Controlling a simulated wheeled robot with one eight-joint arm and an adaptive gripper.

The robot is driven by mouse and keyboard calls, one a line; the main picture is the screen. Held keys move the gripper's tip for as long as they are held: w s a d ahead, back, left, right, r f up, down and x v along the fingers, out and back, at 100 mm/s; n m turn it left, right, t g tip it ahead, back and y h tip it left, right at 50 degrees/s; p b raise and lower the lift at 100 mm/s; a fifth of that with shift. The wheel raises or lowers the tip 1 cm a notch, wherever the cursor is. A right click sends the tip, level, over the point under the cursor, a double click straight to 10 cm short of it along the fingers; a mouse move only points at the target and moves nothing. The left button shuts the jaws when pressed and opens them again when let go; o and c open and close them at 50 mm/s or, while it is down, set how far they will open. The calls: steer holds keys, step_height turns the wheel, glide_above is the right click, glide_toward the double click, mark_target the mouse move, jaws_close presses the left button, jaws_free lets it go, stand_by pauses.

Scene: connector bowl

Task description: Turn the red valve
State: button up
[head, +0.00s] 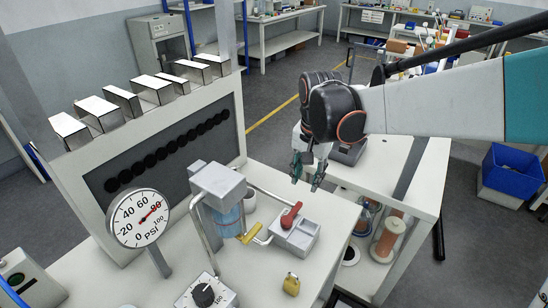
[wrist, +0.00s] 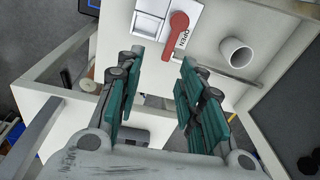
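The red valve (head: 291,215) is a small lever handle on a grey-white box (head: 296,238) on the white workbench. My gripper (head: 307,178) is above the bench, up and slightly right of the valve in the head view. In the wrist view my gripper (wrist: 161,63) has its teal fingers spread wide, with nothing between them. The valve lies beyond the fingertips, apart from them.
A pressure gauge (head: 138,218), a grey unit with a blue cylinder (head: 228,220), a yellow handle (head: 250,233), a black dial box (head: 204,295) and a yellow padlock (head: 291,284) stand around the valve. A white cup (wrist: 236,53) is close by. Clear bench surface (head: 325,222) lies right of the valve.

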mark_target(293, 212)
steer(key=shift+m+g, duration=0.5)
steer(key=w+a+f+b, duration=0.1)
steer(key=f, duration=0.4)
steer(key=w+a+f+b, duration=0.1)
steer(key=f, duration=0.4)
steer(key=a+f+b, duration=0.1)
steer(key=f, duration=0.5)
steer(key=shift+w+f, duration=0.1)
steer(key=shift+w, duration=0.3)
steer(key=shift+c, duration=0.6)
steer(key=shift+d, duration=0.1)
jaws_close()
